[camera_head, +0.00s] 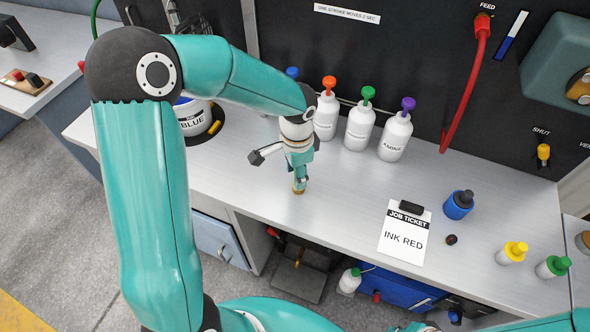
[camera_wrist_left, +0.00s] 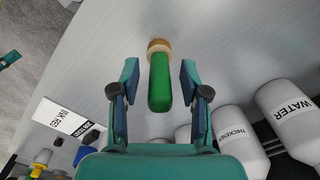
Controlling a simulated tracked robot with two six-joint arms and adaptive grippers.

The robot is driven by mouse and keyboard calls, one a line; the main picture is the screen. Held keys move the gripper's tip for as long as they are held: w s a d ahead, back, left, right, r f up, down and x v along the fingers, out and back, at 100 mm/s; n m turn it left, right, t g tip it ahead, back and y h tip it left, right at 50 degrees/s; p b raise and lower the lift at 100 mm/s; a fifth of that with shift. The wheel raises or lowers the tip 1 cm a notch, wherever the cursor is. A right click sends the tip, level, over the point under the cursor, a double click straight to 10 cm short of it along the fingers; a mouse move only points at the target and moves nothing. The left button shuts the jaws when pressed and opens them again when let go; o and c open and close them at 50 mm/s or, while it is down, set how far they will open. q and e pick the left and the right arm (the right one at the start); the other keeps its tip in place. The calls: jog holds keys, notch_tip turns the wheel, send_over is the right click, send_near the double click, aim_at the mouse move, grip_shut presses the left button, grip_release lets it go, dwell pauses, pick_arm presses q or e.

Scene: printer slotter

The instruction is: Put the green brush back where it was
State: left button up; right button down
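The green brush (camera_wrist_left: 159,82) has a green handle and a tan end, and appears to stand upright on the bench. Its tan end (camera_head: 298,187) shows below my left gripper (camera_head: 300,172) in the head view. In the wrist view my left gripper (camera_wrist_left: 159,72) is open, with one finger on each side of the handle and a gap visible on both sides. Most of the handle is hidden by the gripper in the head view. My right gripper is not in view.
White bottles with orange (camera_head: 325,117), green (camera_head: 359,128) and purple (camera_head: 396,138) tops stand behind, near the back panel. The bench between brush and ticket is clear.

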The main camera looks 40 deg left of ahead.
pick_arm(q)
notch_tip(320, 180, up, 12)
jog(key=shift+d+r+b, duration=0.1)
jog(key=shift+b, duration=0.2)
dwell(0.5)
dwell(0.4)
